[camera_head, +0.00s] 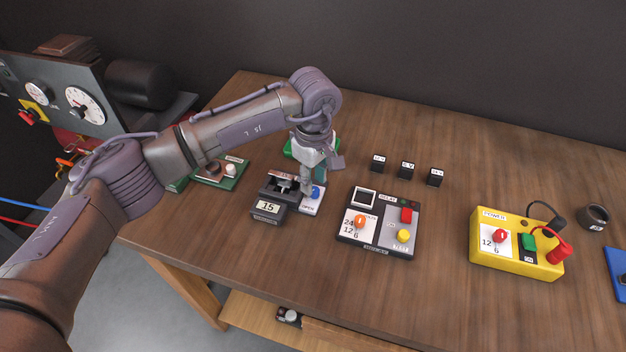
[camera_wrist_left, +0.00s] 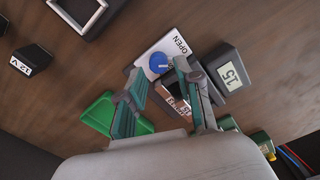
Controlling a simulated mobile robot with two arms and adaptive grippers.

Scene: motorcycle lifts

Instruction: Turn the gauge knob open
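The gauge is a dark unit with a display reading 15 (camera_head: 268,208), beside a white plate (camera_head: 310,207) that carries a blue knob (camera_head: 316,192). In the left wrist view, the blue knob (camera_wrist_left: 158,62) sits on the white plate next to the word OPEN, with the display (camera_wrist_left: 232,73) to its right. My left gripper (camera_head: 310,186) points down at the knob. In the left wrist view its green fingers (camera_wrist_left: 161,72) are apart, with the knob showing between their tips. I cannot tell whether they touch it. My right gripper is not in view.
A relay box (camera_head: 378,222) with several knobs stands just right of the gauge. A yellow power box (camera_head: 515,246) is farther right. Small black blocks (camera_head: 407,170) stand behind the relay box. A green board (camera_head: 220,174) is to the left.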

